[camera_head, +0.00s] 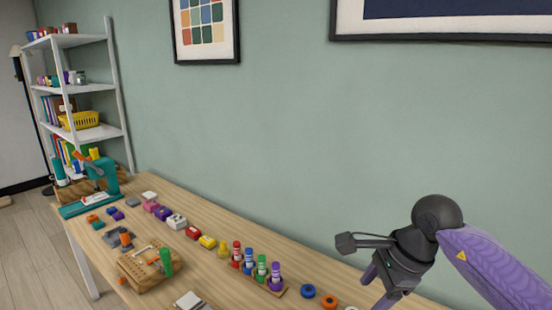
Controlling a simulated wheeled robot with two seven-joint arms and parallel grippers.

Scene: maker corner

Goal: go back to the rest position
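My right gripper (376,286) hangs at the lower right, on the dark wrist of my purple arm that comes in from the right. Its purple fingers point down over the right part of the wooden table (230,243). The picture's bottom edge and the wrist hide part of the fingers, so I cannot tell whether it is open or shut. My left gripper is not in the head view.
On the table stand a rack of coloured bottles (257,281), a wooden block with tools (143,268), several small coloured blocks and a teal machine (104,177). Blue and orange rings (308,291) lie near my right gripper. A white shelf (117,95) stands at the back left.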

